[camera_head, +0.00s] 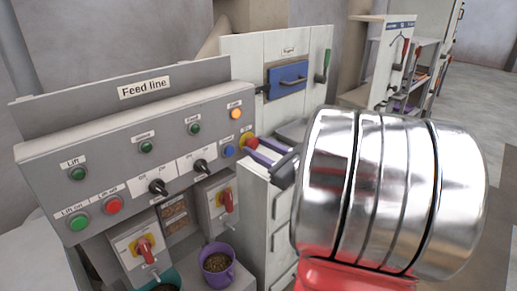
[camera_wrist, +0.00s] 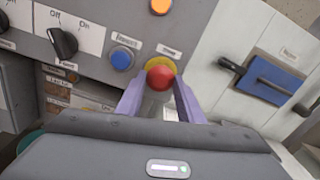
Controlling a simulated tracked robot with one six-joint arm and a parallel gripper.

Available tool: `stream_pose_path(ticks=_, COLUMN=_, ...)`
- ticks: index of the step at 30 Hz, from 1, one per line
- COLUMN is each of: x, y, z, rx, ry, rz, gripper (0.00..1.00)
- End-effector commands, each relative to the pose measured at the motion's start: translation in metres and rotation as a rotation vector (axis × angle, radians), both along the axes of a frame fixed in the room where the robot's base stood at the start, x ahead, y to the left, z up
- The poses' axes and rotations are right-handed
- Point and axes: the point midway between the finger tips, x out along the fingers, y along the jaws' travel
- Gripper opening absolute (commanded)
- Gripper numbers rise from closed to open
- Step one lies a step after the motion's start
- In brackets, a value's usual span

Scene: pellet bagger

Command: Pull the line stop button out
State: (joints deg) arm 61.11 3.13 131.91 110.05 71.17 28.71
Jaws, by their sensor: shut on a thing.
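The line stop button is a red mushroom head on a yellow collar at the right end of the grey Feed line panel (camera_head: 60,150). In the wrist view the red button (camera_wrist: 160,77) shows between the tips of my gripper's two purple fingers (camera_wrist: 160,97), with the yellow collar (camera_wrist: 160,64) behind it. My gripper (camera_head: 254,146) is shut on the button, one finger on each side. In the head view my arm stands close on the right, and the fingers hide part of the button.
A blue Reset button (camera_wrist: 122,58) sits just left of the red button, and an orange lamp (camera_head: 236,113) above. Black rotary switches (camera_head: 158,187) are further left. A purple mug of pellets (camera_head: 217,264) stands below. A cabinet with a blue handle plate (camera_head: 287,78) is behind.

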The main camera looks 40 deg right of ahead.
Motion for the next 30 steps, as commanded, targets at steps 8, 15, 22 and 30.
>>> stream_pose_path(ticks=8, x=-0.0052, y=0.0000, z=-0.0011, rx=0.001, ry=0.002, rz=0.000, gripper=0.00)
stream_pose_path(ticks=15, x=-0.0052, y=-0.0002, z=-0.0010, rx=0.001, ry=0.002, rz=0.000, gripper=0.45)
stream_pose_path(ticks=22, x=-0.0049, y=-0.0005, z=-0.0006, rx=0.000, ry=0.001, rz=-0.001, gripper=0.53)
stream_pose_path(ticks=30, x=-0.0090, y=-0.0011, z=-0.0004, rx=0.000, ry=0.001, rz=-0.002, gripper=0.53)
